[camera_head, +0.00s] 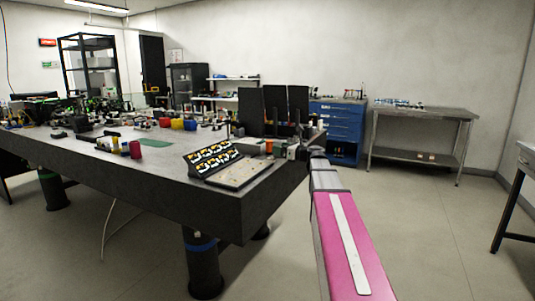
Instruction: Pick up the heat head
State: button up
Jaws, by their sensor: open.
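My gripper (293,152) is at the end of my pink and grey arm, by the right corner of the dark optical table (215,198). It is small and dark in this view, and its fingers are hard to make out. It is open, and I see nothing held in it. A small orange-topped item (269,147) stands on the table just left of my gripper, apart from it as far as I can see. I cannot tell which of the small items is the heat head; it may be hidden by my gripper or too small to pick out.
An open case (240,175) with yellow and white parts lies at the table's front edge. Dark upright panels (250,108) stand behind my gripper. A red cylinder (135,149) and a green mat (155,143) lie further left. Floor is free right of the table.

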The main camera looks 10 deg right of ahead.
aim_at(269, 150)
jog(key=x, duration=0.3)
jog(key=shift+w+a, duration=0.1)
jog(key=shift+w, duration=0.1)
jog(key=shift+f+x, duration=0.2)
jog(key=shift+x, duration=1.1)
jog(key=shift+f+x, duration=0.2)
jog(key=shift+x, duration=1.1)
jog(key=shift+s+a, duration=0.15)
jog(key=shift+s, duration=0.05)
jog(key=c, duration=1.2)
jog(key=shift+o, duration=0.2)
jog(key=shift+r, duration=0.1)
